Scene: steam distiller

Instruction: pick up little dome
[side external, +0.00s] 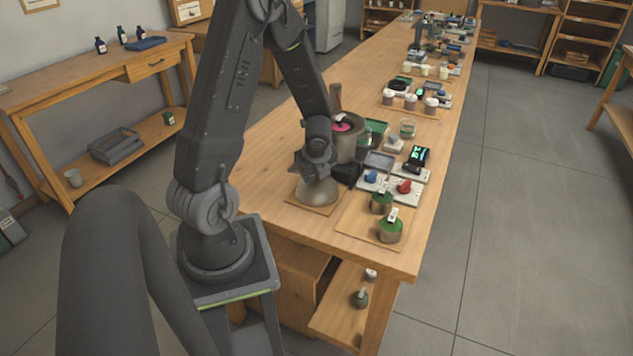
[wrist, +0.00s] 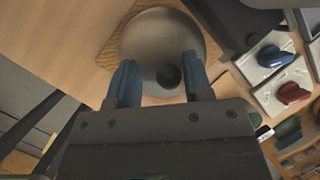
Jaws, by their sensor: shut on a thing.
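The little dome (side external: 317,193) is a smooth grey-brown dome on a square wooden board near the front left of the bench. In the wrist view the dome (wrist: 150,42) fills the top middle, with a dark round knob (wrist: 168,76) on it. My gripper (side external: 322,174) is right above the dome. In the wrist view, my gripper's (wrist: 159,64) two blue fingers stand on either side of the knob, shut on the dome. The exact contact of the fingers is hard to see. Whether the dome touches the board cannot be told.
The wooden board (side external: 298,203) lies under the dome. A pot with a pink top (side external: 346,124) stands just behind. Blue (side external: 372,176) and red (side external: 404,187) knobs on pale plates are to the right. Green-topped jars (side external: 390,229) stand at front right. Bare bench (side external: 262,165) lies left.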

